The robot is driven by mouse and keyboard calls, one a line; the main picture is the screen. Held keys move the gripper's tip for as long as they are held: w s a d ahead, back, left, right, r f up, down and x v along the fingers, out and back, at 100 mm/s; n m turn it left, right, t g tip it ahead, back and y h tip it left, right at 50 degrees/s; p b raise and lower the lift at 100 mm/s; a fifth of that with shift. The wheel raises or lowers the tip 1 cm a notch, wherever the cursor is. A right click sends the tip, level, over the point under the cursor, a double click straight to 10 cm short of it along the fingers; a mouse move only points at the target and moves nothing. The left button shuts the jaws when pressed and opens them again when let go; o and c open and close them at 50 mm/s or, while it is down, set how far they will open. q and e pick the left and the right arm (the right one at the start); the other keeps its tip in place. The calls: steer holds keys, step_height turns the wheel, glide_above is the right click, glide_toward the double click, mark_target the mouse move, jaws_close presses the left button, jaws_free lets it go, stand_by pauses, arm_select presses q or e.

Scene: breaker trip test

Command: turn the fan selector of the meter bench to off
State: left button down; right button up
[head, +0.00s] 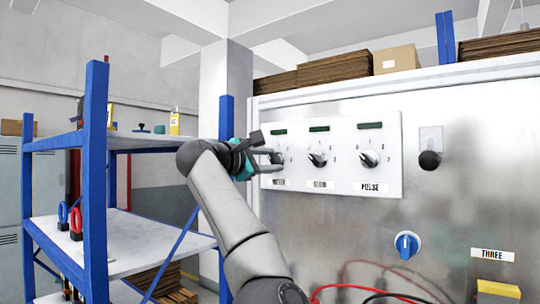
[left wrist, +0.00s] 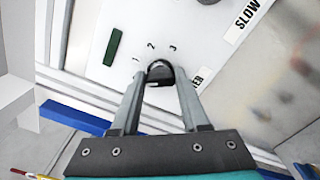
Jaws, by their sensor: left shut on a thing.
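A white plate (head: 335,180) on the metal bench front carries three dark rotary selectors in a row. The left selector (head: 277,158) is held between the fingers of my left gripper (head: 268,160). In the left wrist view this black knob (left wrist: 159,71) sits between both fingertips, with the marks 1, 2 and 3 beside it. Its label is partly hidden; only "ER" reads. The middle selector (head: 317,159) is labelled SLOW and the right selector (head: 370,158) is labelled PULSE. No label reading fan is legible. My right gripper is out of view.
A black knob (head: 429,160) and a blue knob (head: 407,243) stick out from the bench right of the plate. Red and black cables (head: 385,295) run below. A blue-post shelf (head: 95,180) stands at left, near my left arm.

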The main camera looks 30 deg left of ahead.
arm_select(q)
steer(key=shift+n+p, duration=0.5)
steer(key=shift+n, duration=0.6)
steer(key=shift+c, duration=2)
jaws_free()
steer(key=s+a+b, duration=0.1)
steer(key=s+b, duration=0.4)
steer(key=s, duration=1)
steer(key=shift+a, duration=0.1)
